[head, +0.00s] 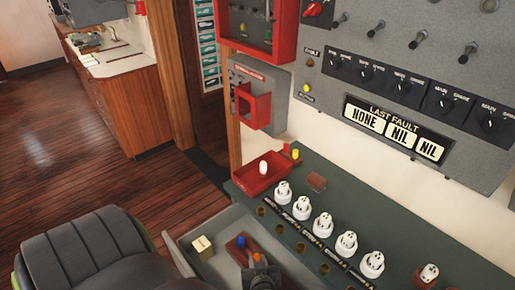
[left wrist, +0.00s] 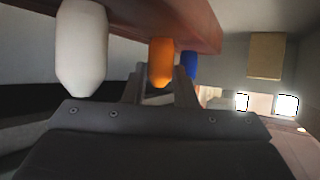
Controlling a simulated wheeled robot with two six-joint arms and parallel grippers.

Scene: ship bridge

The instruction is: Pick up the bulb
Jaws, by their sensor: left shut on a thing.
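An orange bulb (head: 257,257) stands in a small red-brown rack (head: 236,246) in the open drawer at the bottom of the head view. My left gripper (head: 260,267) is at this rack. In the left wrist view, which looks upside down, the fingers of my left gripper (left wrist: 160,85) are shut on the orange bulb (left wrist: 161,62). A white bulb (left wrist: 80,45) and a blue bulb (left wrist: 190,64) stand on either side of it in the same rack. The blue bulb (head: 241,241) also shows in the head view. My right gripper is not in view.
A cream block (head: 202,244) lies in the drawer left of the rack. Behind, a green console top (head: 335,213) carries a row of white fittings and a red tray (head: 262,179) with a white bulb. A dark chair (head: 85,250) stands at the left.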

